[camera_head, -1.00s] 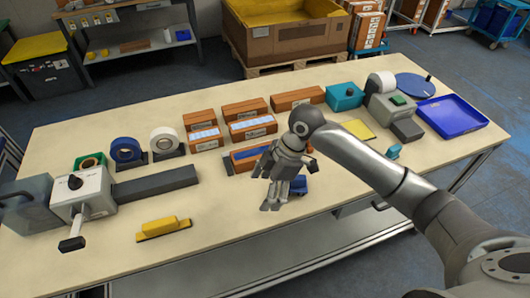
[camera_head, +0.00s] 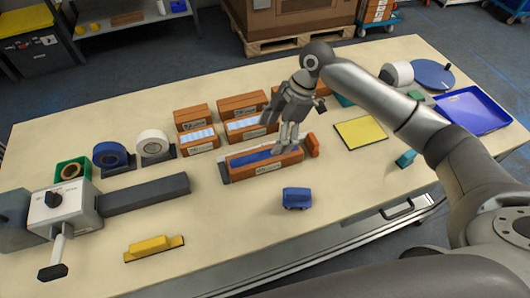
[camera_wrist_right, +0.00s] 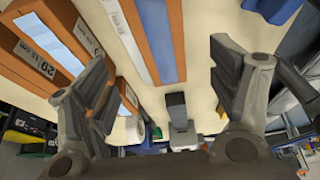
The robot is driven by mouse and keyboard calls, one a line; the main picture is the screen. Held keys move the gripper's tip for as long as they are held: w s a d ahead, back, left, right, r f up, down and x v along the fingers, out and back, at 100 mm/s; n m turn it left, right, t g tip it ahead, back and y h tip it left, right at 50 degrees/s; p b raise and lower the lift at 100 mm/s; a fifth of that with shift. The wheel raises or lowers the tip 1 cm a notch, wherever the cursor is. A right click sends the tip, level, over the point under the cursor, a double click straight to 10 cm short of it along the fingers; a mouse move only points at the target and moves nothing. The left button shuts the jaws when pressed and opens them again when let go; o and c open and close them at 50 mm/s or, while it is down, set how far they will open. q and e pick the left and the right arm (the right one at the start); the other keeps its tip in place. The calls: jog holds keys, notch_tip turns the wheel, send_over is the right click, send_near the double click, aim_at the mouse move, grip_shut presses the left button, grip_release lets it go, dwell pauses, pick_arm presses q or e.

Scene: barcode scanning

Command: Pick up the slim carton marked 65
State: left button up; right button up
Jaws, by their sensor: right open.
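My right gripper (camera_head: 288,145) is open and empty, above the right part of a long orange carton with a blue top (camera_head: 262,162). Its fingers also show apart in the wrist view (camera_wrist_right: 160,95), with the blue-topped carton (camera_wrist_right: 162,40) between and beyond them. Similar cartons stand behind in the head view (camera_head: 200,138) (camera_head: 250,127). Labels are too small there to read. My left gripper is not in view.
Left on the table are a grey device with a lever (camera_head: 62,208), a dark bar (camera_head: 143,193) and tape rolls (camera_head: 110,155). A blue block (camera_head: 296,198) and yellow block (camera_head: 153,247) lie in front. A yellow pad (camera_head: 360,132) and blue tray (camera_head: 470,112) are right.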

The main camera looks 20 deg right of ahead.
aim_at(265, 154)
jog(key=x, duration=0.2)
jog(key=shift+s+a+f, duration=0.25)
jog(key=p+x, duration=0.1)
jog(key=x, duration=0.1)
jog(key=p+x, duration=0.1)
jog(key=x, duration=0.1)
jog(key=shift+w+d+f+p, duration=0.15)
jog(key=shift+d+f+p, duration=0.15)
jog(key=shift+d, duration=0.05)
jog(key=shift+a+f, duration=0.1)
jog(key=shift+f, duration=0.2)
jog(key=shift+a+f, duration=0.1)
jog(key=shift+f, duration=0.05)
jog(key=c, duration=0.5)
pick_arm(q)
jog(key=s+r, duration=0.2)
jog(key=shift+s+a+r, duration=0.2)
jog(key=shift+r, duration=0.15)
pick_arm(e)
jog(key=c, duration=0.9)
